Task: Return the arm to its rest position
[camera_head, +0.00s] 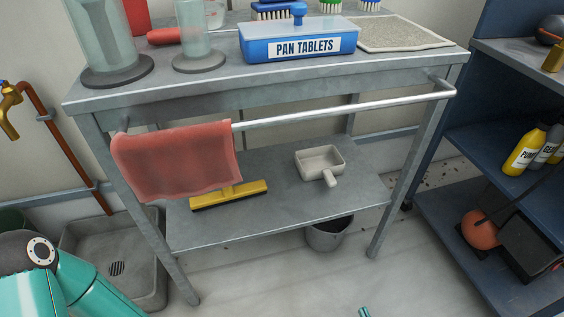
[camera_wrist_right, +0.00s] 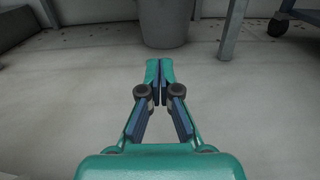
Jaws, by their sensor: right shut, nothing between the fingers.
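My right gripper (camera_wrist_right: 159,72) shows in the right wrist view with its teal fingertips together and nothing between them. It is over the bare floor in front of a grey bucket (camera_wrist_right: 165,22). In the head view only a small teal tip of the right gripper (camera_head: 365,312) shows at the bottom edge. Teal links of my left arm (camera_head: 75,285) fill the lower left corner of the head view. The left gripper itself is not in view.
A metal table (camera_head: 270,88) holds a blue box labelled PAN TABLETS (camera_head: 300,42) and glass cylinders. A red cloth (camera_head: 175,160) hangs on its rail (camera_head: 345,108). Its lower shelf holds a white scoop (camera_head: 320,162) and yellow squeegee (camera_head: 230,195). Blue shelving (camera_head: 480,165) stands right.

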